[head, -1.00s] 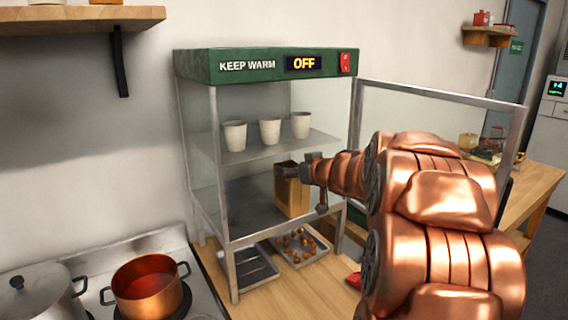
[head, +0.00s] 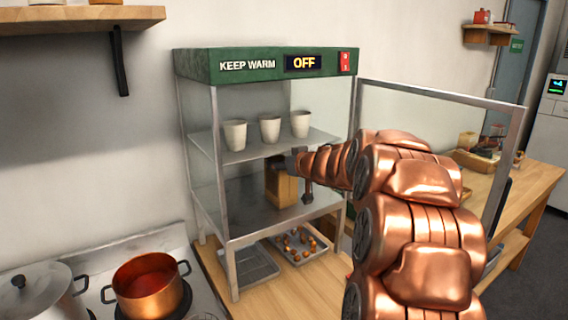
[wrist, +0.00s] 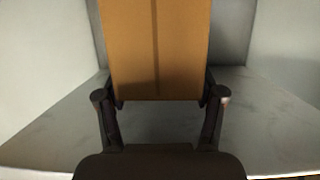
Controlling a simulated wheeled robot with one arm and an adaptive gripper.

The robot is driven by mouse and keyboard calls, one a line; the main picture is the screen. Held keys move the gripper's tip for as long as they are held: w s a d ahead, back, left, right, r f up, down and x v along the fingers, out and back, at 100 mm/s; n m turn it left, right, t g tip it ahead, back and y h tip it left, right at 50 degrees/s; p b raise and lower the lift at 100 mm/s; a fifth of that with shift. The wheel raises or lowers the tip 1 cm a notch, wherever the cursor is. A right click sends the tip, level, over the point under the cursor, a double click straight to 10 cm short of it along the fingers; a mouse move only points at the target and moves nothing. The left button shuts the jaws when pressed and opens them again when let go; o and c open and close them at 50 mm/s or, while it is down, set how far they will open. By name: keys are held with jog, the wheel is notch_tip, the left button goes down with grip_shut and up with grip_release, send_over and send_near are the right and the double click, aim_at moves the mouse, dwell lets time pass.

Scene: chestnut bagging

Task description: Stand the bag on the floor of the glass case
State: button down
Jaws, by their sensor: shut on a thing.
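The brown paper bag (head: 281,188) is upright inside the glass case (head: 228,240), below the shelf with the cups. My gripper (head: 298,176) is shut on the bag from the right, reaching in through the open front. In the wrist view the bag (wrist: 157,50) stands between the two fingertips (wrist: 160,100), with the case floor (wrist: 275,115) spread below and around it. The bag's base is near the floor in the head view (head: 240,205); I cannot tell whether it touches.
Several white cups (head: 270,130) stand on the case's shelf (head: 245,152). The glass door (head: 440,115) is swung open to the right. Trays (head: 252,264) lie under the case, one holding chestnuts (head: 300,243). A copper pot (head: 148,287) sits on the stove at left.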

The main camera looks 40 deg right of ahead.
jog(key=shift+f, duration=0.1)
jog(key=shift+c, duration=0.7)
grip_release()
jog(key=v, duration=1.2)
